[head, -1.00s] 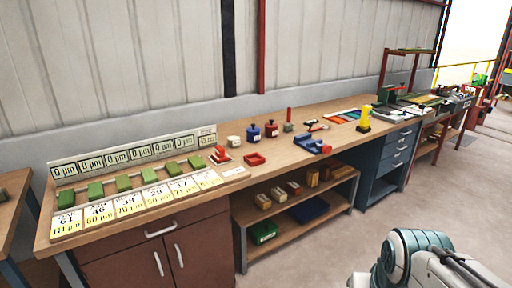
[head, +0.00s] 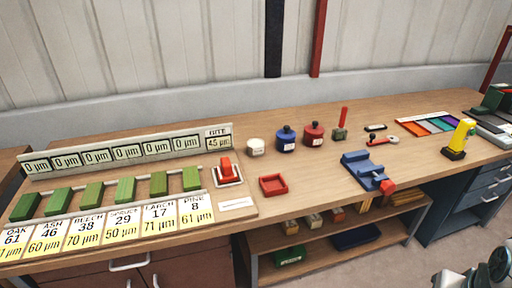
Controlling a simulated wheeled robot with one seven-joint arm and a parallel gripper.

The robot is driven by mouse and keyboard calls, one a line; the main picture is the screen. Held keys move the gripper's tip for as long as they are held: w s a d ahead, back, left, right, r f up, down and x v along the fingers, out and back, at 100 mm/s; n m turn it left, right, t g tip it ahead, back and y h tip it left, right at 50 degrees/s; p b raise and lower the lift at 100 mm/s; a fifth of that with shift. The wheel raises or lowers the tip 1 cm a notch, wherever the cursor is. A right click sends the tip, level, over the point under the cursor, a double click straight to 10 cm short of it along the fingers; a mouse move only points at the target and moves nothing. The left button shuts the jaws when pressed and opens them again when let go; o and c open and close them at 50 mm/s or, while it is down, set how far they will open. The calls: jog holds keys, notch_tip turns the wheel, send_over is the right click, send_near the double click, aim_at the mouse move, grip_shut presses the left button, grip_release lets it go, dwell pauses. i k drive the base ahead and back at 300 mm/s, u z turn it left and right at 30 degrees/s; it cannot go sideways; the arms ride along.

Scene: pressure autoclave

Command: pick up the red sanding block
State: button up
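The red sanding block (head: 226,171) looks like a red piece with a raised top, sitting on a pale square base. It is on the workbench (head: 330,200), just right of the row of green blocks and in front of the end of the display strip. My gripper is not in view. Only a teal and white part of my own arm shows at the lower right corner, well away from the block.
Several green blocks (head: 124,189) stand behind number cards (head: 122,228) at left. A blue vise (head: 364,168) is farther right.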

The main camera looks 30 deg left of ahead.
aim_at(226, 172)
jog(key=u, duration=0.6)
jog(key=i, duration=0.9)
jog(key=u, duration=1.3)
jog(key=i, duration=0.4)
jog(key=u, duration=0.3)
